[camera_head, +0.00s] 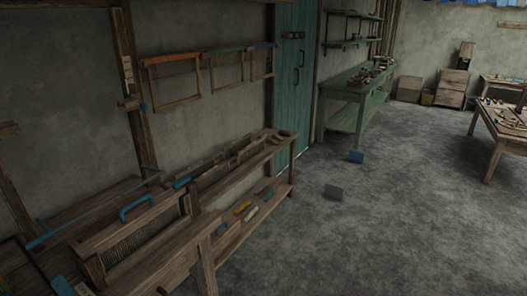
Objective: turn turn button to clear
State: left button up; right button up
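A teal plank door (287,85) stands shut in the back wall. A small bar-like fitting (292,35) lies level across its upper part; it may be the turn button, but it is too small to tell for sure. Dark vertical handles (299,66) sit below it. A small wooden block with a bluish end (131,103) is fixed on the wall post at the left; I cannot tell what it is. Neither of my grippers shows in this view.
A wooden handloom (140,226) with blue handles fills the lower left. Coloured frames (177,78) hang above it. A green bench (346,97) stands right of the door, a wooden table (509,143) far right.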

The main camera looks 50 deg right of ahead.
aim_at(181, 182)
jog(key=i+l+z, duration=0.15)
jog(key=l, duration=0.3)
jog(key=i+l+z, duration=0.15)
jog(key=l, duration=0.25)
jog(key=i+l+z, duration=0.15)
jog(key=l, duration=0.25)
jog(key=i+l+z, duration=0.15)
jog(key=l, duration=0.25)
jog(key=i+l+z, duration=0.15)
jog(key=i+l, duration=0.25)
jog(key=l, duration=0.15)
jog(key=i+l, duration=0.2)
jog(key=l, duration=0.15)
